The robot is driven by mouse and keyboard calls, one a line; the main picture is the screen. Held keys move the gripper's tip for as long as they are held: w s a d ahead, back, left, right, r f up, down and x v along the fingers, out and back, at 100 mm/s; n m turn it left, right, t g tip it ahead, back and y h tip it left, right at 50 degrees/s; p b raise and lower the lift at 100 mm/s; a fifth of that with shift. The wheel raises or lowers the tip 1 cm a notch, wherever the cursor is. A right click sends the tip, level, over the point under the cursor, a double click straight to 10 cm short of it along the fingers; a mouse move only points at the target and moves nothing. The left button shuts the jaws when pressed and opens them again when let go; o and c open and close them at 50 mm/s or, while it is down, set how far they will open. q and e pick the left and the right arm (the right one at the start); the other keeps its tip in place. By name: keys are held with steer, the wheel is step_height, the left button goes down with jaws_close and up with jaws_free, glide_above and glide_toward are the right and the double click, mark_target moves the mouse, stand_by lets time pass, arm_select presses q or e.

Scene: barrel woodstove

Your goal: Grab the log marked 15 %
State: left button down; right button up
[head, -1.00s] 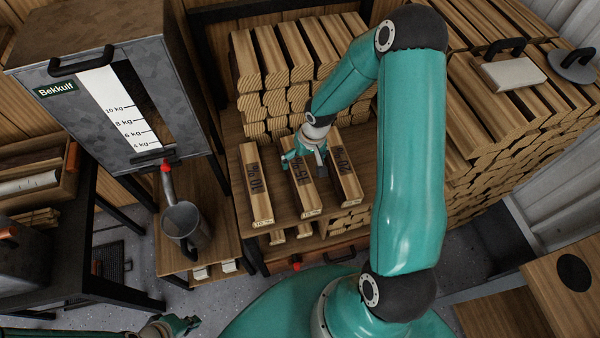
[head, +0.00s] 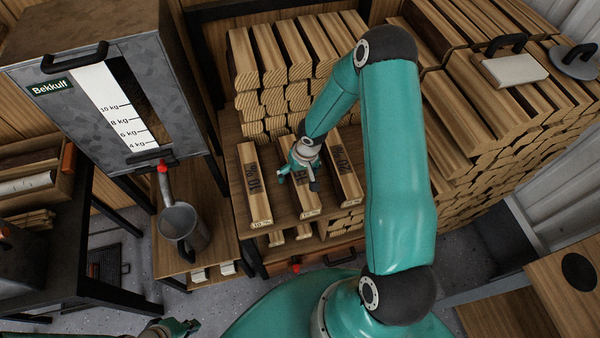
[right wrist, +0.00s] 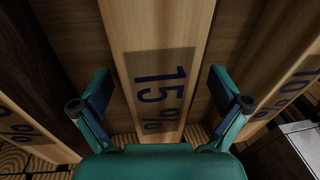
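The log marked 15 % (head: 308,199) lies on the wooden shelf between two other marked logs, its end face toward me. My right gripper (head: 302,179) is over its middle and hides part of its marking in the head view. In the right wrist view the 15 % log (right wrist: 160,60) runs between the two fingers of the open right gripper (right wrist: 160,104), with a gap on each side. I cannot tell how far the fingertips are above the shelf. My left gripper (head: 185,327) is at the bottom edge, away from the logs; its finger state is unclear.
The 10 % log (head: 256,188) lies to the left and the 20 % log (head: 345,180) to the right, with narrow gaps. Stacked firewood (head: 275,100) stands behind. A metal hopper (head: 55,110) and metal jug (head: 178,222) are left.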

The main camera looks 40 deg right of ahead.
steer(key=c, duration=1.6)
steer(key=shift+c, duration=0.6)
steer(key=shift+r, duration=0.2)
